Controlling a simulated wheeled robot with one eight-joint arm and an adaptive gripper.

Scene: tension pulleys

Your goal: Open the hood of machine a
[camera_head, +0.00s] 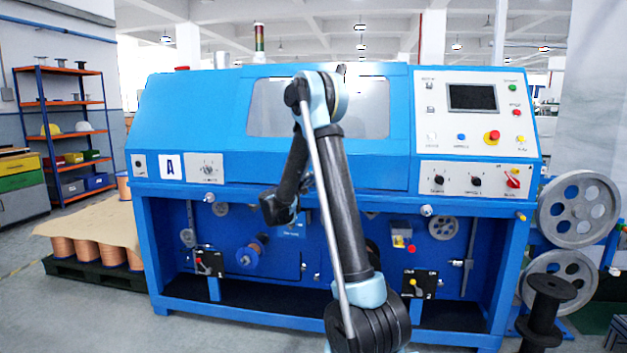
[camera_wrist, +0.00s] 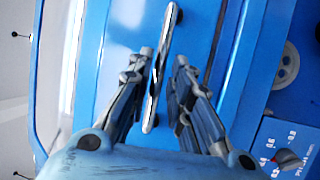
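Machine A (camera_head: 385,172) is a large blue cabinet with an "A" label (camera_head: 171,166) on its left front. Its hood (camera_head: 200,115) is down, with a wide window (camera_head: 365,105) in it; the window also shows at the left of the wrist view (camera_wrist: 68,60). In the wrist view a slim bar handle (camera_wrist: 174,20), dark at its ends and shiny along its middle, stands out from the blue panel. My gripper (camera_wrist: 163,58) is open, its fingers on either side of the handle, with gaps visible. In the head view my arm hides the handle and the fingertips.
A control panel (camera_head: 462,148) with screen, buttons and knobs is on the machine's right. Metal wheels (camera_head: 578,209) and a black spool (camera_head: 545,315) stand at the right. Copper spools (camera_head: 88,251) on a dark pallet and a shelf rack (camera_head: 62,135) are at the left.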

